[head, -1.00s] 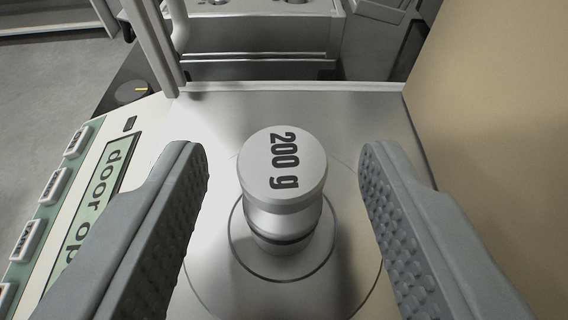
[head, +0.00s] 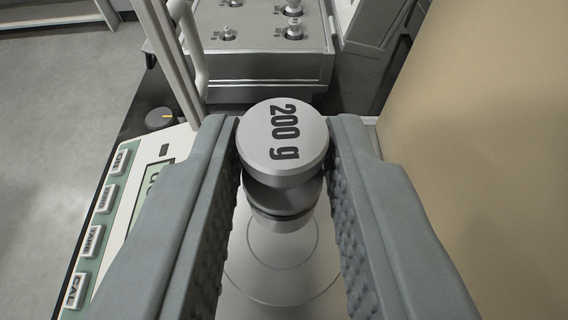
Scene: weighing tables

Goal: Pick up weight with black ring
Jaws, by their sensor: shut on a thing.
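The silver weight (head: 284,150) is marked "200 g" on its round top and has a dark ring (head: 283,213) low on its body. My gripper (head: 284,132) is shut on it, with one textured finger on each side. The weight is upright and appears raised above the round pan marks of the balance plate (head: 282,275). Parts of its sides are hidden by the fingers.
A metal block (head: 262,68) with several small weights is at the back. A tan wall (head: 480,150) closes the right.

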